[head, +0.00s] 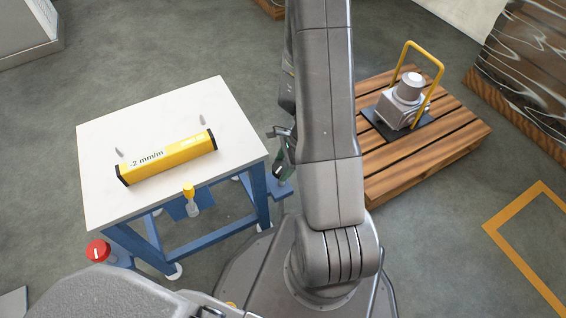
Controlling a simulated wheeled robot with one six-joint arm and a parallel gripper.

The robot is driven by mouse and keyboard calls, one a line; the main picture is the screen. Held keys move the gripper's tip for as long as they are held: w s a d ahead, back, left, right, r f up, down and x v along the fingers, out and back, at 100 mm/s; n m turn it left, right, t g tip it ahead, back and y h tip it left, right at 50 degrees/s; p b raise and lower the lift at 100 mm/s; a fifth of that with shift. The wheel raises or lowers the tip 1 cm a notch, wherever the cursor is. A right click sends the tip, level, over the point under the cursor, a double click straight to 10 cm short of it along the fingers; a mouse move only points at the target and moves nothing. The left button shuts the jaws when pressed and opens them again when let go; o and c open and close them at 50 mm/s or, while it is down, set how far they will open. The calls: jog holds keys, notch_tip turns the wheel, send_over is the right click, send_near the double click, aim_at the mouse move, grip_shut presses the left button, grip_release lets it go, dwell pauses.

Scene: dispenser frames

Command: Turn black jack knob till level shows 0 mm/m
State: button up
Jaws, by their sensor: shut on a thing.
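A yellow level (168,158) with black ends lies across the white table top. Its display reads -2 mm/m. The black jack knob (277,172) is at the table's right corner, above a blue bracket, and only a small dark part of it shows. My gripper (281,158) is at this knob and shut on it. My arm and gripper hide much of the knob and the fingertips.
A red knob (97,250) is at the front left corner and a yellow knob (188,190) at the near edge. Two small grey pins stand on the white table top (135,115). A pallet (440,150) on the right carries a grey device with a yellow handle.

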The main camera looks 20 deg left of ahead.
jog(key=m+t, duration=0.1)
jog(key=m, duration=0.2)
jog(key=m+t+b, duration=0.1)
jog(key=m, duration=0.2)
jog(key=shift+s+d+t+y, duration=0.1)
jog(key=shift+t+y, duration=0.2)
jog(key=m+t+b, duration=0.1)
jog(key=m, duration=0.2)
jog(key=m+t+b, duration=0.1)
jog(key=m, duration=0.2)
jog(key=shift+s+m, duration=0.2)
jog(key=shift+m, duration=0.1)
jog(key=o, duration=1)
jog(key=shift+c, duration=0.2)
